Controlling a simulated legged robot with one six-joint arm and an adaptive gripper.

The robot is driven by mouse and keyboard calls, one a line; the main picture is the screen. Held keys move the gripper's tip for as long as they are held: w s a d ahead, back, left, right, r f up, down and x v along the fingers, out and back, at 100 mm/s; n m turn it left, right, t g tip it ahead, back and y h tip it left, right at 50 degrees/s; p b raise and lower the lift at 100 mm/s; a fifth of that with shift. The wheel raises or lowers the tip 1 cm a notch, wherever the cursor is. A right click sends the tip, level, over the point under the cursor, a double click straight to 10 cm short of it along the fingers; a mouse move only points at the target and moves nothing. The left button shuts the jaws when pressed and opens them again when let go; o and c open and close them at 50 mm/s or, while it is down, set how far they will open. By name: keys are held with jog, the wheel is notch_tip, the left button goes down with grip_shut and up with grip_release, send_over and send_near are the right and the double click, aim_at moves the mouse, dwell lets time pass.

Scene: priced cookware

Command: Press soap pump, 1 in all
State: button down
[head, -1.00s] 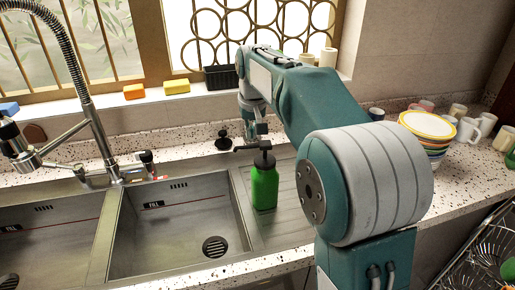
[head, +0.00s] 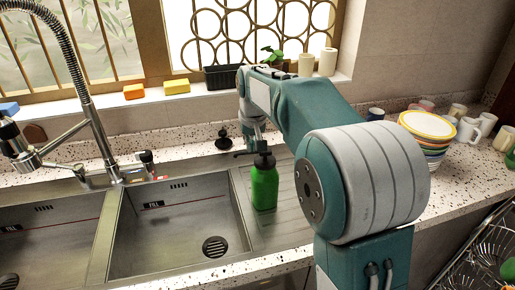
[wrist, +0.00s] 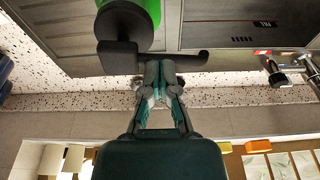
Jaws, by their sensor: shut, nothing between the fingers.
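The green soap bottle (head: 265,188) stands upright on the ribbed drainboard right of the sink. Its black pump head (head: 264,160) has a nozzle pointing left in the head view. In the wrist view the bottle (wrist: 143,32) is at the top, with the black pump (wrist: 118,53) and its nozzle running right. My gripper (wrist: 160,78) is shut and empty, its fingertips at the nozzle in the wrist view. In the head view my gripper (head: 258,142) is at the pump's top, partly hidden behind it. Fingertip contact seems likely but is not clearly visible.
The sink (head: 180,225) lies left of the bottle, with a tall spring faucet (head: 95,125) behind it. Stacked bowls (head: 428,130) and several mugs stand on the counter at right. A black planter (head: 221,77) and sponges (head: 177,86) sit on the window sill.

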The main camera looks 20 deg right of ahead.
jog(key=shift+r, duration=2.35)
jog(key=shift+r, duration=3)
jog(key=shift+s, duration=0.1)
jog(key=s+f+t, duration=0.1)
jog(key=s+f, duration=0.3)
jog(key=s, duration=0.6)
jog(key=s+f+t, duration=0.1)
jog(key=s+f, duration=0.2)
jog(key=s, duration=0.7)
jog(key=s+f+t, duration=0.1)
jog(key=s+f, duration=0.3)
jog(key=s, duration=0.6)
jog(key=shift+s+f, duration=0.35)
jog(key=shift+s, duration=0.05)
